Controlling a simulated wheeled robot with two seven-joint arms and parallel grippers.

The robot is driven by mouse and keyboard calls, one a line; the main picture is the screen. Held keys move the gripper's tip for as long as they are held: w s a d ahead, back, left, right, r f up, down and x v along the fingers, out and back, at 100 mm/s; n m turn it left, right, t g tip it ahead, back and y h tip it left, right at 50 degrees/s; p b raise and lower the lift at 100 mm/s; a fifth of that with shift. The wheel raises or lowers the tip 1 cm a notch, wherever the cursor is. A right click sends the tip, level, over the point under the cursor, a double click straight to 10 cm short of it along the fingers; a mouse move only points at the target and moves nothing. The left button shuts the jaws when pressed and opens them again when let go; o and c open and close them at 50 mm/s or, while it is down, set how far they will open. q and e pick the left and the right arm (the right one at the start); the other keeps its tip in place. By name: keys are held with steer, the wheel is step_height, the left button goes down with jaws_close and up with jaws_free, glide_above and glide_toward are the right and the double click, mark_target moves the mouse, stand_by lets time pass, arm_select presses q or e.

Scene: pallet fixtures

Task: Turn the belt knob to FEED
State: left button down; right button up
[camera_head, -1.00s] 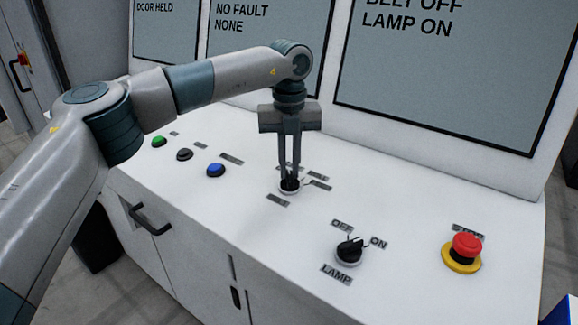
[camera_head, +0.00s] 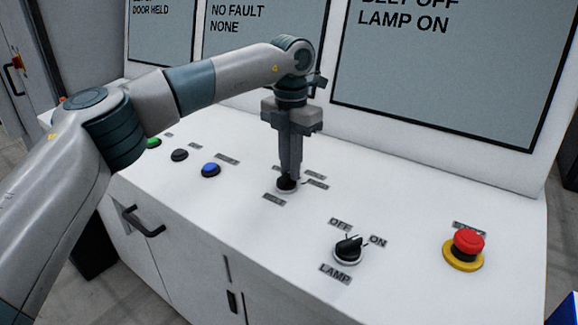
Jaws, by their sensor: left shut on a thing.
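The belt knob (camera_head: 287,187) is a small black knob on the white console top, with small dark labels around it that are too small to read. My left gripper (camera_head: 288,176) points straight down and is shut on this knob, its fingers covering most of it. The screen (camera_head: 440,70) behind reads BELT OFF, its top line partly cut off, and LAMP ON. My right gripper is not in view.
A black lamp knob (camera_head: 348,250) with OFF, ON and LAMP labels sits to the right and nearer. A red stop button (camera_head: 467,244) on a yellow base is at far right.

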arm_select(q)
steer(key=m, duration=0.4)
steer(key=shift+s+d+m, duration=0.15)
steer(key=shift+s+m, duration=0.05)
steer(key=shift+m, duration=0.1)
steer(key=shift+s+d+r+m, duration=0.1)
steer(key=shift+s+m, duration=0.1)
steer(key=shift+m, duration=1.5)
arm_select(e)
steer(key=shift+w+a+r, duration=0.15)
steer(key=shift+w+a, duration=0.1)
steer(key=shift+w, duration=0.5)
arm_select(q)
steer(key=c, duration=1.8)
jaws_free()
steer(key=shift+o, duration=0.2)
